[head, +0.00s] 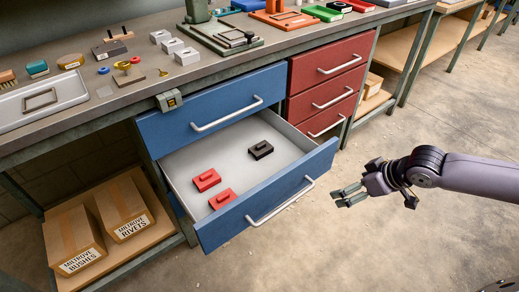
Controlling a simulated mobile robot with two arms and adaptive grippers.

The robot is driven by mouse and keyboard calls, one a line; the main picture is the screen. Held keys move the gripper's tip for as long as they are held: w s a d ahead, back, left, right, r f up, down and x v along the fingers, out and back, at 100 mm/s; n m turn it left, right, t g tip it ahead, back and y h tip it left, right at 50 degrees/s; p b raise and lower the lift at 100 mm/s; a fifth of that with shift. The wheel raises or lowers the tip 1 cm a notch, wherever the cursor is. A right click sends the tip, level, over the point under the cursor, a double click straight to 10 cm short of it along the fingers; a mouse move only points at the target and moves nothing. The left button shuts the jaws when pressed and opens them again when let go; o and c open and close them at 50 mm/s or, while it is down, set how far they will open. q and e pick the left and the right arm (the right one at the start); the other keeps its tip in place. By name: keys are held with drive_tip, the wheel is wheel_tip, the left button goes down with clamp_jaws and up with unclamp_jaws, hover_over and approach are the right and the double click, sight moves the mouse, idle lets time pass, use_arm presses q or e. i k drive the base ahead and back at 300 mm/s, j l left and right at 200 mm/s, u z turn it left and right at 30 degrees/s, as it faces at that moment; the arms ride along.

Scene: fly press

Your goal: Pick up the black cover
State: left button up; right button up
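The black cover (260,149) is a small block with a raised grip on top. It lies in the open blue drawer (285,189), toward the back right. Two red covers (207,180) of similar shape lie to its left and nearer the front. My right gripper (345,194) is outside the drawer, to the right of its front panel, above the floor. Its fingers are spread apart and nothing shows between them. My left gripper is not in view.
The workbench (130,94) above the drawer carries several tools and a grey tray (42,101). Another blue drawer (215,106) above is shut. Red drawers (330,65) stand to the right. Cardboard boxes (122,208) sit on the lower shelf. The floor at right is clear.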

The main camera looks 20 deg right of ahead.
sight(262, 149)
drive_tip(key=i+j, duration=0.25)
drive_tip(key=i, duration=0.2)
drive_tip(key=i+j, duration=0.3)
drive_tip(key=i, duration=0.15)
